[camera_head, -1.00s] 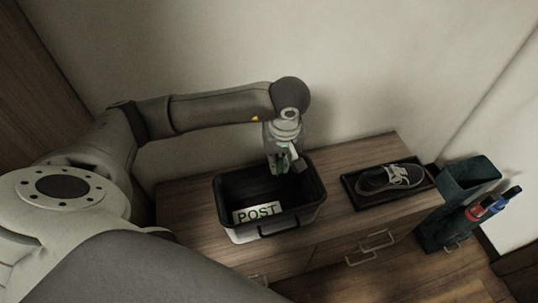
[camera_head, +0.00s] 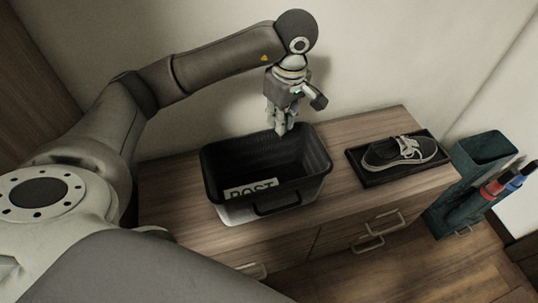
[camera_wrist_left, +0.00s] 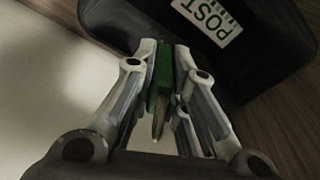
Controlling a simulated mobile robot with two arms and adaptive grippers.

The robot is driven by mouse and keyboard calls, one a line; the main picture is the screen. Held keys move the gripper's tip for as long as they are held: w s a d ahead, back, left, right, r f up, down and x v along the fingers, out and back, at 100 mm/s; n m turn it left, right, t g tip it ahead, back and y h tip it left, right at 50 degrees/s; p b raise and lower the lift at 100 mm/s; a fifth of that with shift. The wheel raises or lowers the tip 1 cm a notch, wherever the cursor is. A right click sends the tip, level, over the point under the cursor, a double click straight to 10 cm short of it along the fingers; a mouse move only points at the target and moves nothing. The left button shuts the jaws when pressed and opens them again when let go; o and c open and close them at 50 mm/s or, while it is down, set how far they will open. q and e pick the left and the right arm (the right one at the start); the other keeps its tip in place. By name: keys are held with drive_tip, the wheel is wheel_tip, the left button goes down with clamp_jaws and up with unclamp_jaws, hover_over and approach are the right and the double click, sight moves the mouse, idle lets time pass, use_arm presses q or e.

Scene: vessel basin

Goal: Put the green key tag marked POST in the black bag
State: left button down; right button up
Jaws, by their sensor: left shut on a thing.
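A green key tag (camera_wrist_left: 160,75) with a metal key hanging from it is clamped between the fingers of my left gripper (camera_wrist_left: 166,60); its marking cannot be read. In the head view my left gripper (camera_head: 280,130) points down at the back rim of a black open container (camera_head: 318,160), above or just behind it. This bag-like container has a handle in front and a pale lower front. A white label reading POST (camera_head: 250,189) shows inside it, and also in the wrist view (camera_wrist_left: 208,18). My right gripper is not in view.
The container stands on a wooden cabinet (camera_head: 345,210) against a pale wall. To its right a dark tray (camera_head: 375,179) holds a grey sneaker (camera_head: 400,152). A dark green stand (camera_head: 470,195) with red and blue items is at the far right.

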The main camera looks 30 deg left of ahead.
use_arm(q)
wheel_tip(320, 180, down, 17)
drive_tip(key=b, duration=0.3)
drive_tip(key=shift+f, duration=0.2)
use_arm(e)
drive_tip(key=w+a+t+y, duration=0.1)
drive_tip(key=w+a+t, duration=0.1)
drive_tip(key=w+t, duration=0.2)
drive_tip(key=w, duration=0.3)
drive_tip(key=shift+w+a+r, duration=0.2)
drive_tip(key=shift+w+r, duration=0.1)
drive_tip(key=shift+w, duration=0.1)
use_arm(q)
drive_tip(key=shift+f, duration=0.15)
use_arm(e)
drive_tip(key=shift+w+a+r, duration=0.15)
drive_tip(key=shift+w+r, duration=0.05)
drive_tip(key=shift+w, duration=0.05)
use_arm(q)
drive_tip(key=c, duration=1.5)
unclamp_jaws()
drive_tip(key=shift+o, duration=0.2)
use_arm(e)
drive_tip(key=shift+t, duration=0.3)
